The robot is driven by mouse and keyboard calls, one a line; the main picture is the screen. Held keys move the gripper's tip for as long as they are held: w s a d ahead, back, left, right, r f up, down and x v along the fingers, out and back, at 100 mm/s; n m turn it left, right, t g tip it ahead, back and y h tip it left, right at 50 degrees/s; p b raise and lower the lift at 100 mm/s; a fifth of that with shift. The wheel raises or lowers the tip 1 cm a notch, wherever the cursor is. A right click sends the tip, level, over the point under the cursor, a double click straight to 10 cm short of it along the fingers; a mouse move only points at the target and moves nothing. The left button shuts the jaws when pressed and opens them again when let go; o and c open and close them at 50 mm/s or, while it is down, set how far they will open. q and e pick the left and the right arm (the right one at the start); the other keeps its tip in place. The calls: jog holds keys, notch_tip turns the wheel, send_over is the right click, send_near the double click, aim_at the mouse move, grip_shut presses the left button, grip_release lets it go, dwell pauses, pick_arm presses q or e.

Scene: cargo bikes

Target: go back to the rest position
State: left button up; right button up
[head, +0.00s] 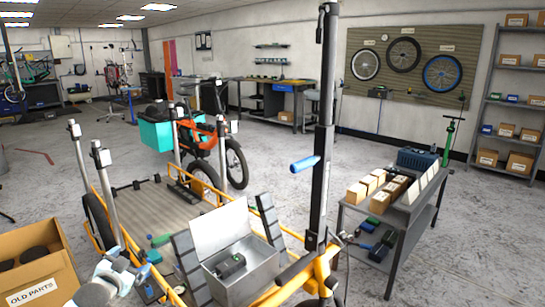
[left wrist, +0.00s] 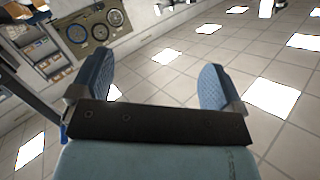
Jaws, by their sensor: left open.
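My left gripper (head: 149,272) shows low in the head view, at the near left side of the cargo bike's bed. Its blue fingers are apart with nothing between them. In the left wrist view the gripper (left wrist: 156,78) is also open and empty, with the tiled ceiling and its light panels behind it. My right gripper shows in neither view. The cargo bike (head: 150,208) has a slatted wooden bed and a yellow frame. An open grey metal box (head: 245,279) at its near end holds a dark object (head: 230,266).
A box marked OLD PARTS (head: 38,285) stands at the lower left. A grey cart (head: 393,237) with several wooden blocks is at the right. A tall dark post (head: 322,130) with a blue handle rises near the bike. Grey floor (head: 275,180) is free behind.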

pick_arm(q)
jog(key=s+d+f+g+h, duration=0.15)
jog(key=s+d+f, duration=0.25)
jog(key=s+d, duration=0.5)
jog(key=s+d+f+h, duration=0.3)
jog(key=s+d+f, duration=0.1)
jog(key=s+d, duration=0.55)
jog(key=s+d+r+n+h, duration=0.1)
jog(key=s+d+r, duration=0.1)
jog(key=s+d, duration=0.4)
jog(key=s+d+r+n, duration=0.1)
jog(key=s+d+r, duration=0.15)
jog(key=s, duration=0.55)
jog(key=s+a+r+g+y+p, duration=0.1)
jog(key=r+p, duration=0.6)
jog(key=p, duration=0.9)
jog(key=s+a+r+g+y+p, duration=0.1)
jog(key=r+p, duration=0.6)
jog(key=p, duration=0.9)
jog(key=shift+s+a+g, duration=0.6)
jog(key=shift+s+g, duration=0.05)
jog(key=shift+s, duration=0.4)
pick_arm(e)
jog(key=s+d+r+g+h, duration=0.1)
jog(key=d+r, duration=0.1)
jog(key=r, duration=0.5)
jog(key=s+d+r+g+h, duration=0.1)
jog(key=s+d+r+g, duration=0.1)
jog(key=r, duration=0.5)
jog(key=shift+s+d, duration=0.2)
